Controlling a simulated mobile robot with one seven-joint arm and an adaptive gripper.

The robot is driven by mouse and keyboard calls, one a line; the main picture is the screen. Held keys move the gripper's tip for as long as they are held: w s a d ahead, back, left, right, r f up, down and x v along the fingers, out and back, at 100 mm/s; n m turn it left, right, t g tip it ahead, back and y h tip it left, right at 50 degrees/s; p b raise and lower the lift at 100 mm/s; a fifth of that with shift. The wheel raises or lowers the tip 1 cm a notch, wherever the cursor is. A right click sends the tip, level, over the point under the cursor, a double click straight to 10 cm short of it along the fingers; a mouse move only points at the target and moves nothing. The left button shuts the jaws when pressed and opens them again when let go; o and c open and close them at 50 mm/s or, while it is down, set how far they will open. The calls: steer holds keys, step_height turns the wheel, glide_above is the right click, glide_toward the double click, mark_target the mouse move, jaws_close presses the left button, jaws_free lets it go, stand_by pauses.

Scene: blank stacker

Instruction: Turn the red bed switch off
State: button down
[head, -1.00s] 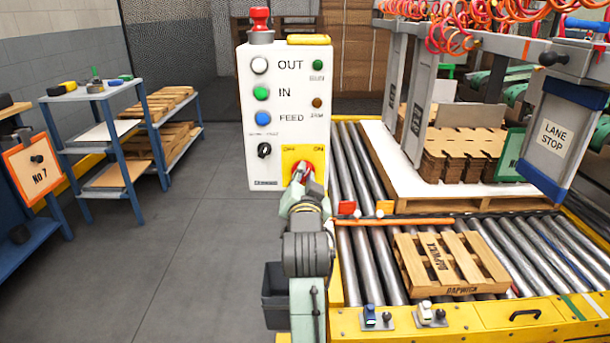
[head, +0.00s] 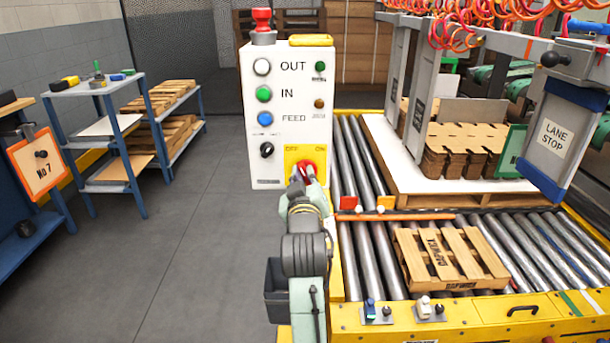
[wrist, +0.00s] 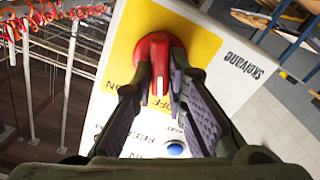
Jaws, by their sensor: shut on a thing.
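The red bed switch (head: 307,166) is a round knob with a raised grip bar, on a yellow plate (head: 290,153) low on the white control box. The fingers partly hide the lettering.
The control box (head: 258,210) also has white, green and blue buttons, a black selector (head: 267,150) and a red mushroom button (head: 262,18) on top. A roller conveyor (head: 370,250) with a small pallet (head: 450,258) lies to the right. Grey floor (head: 190,250) is clear to the left.

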steer(key=shift+n, duration=1.9)
steer(key=shift+r, duration=0.1)
steer(key=c, duration=1.6)
jaws_free()
steer(key=s, duration=0.7)
steer(key=shift+s, duration=0.25)
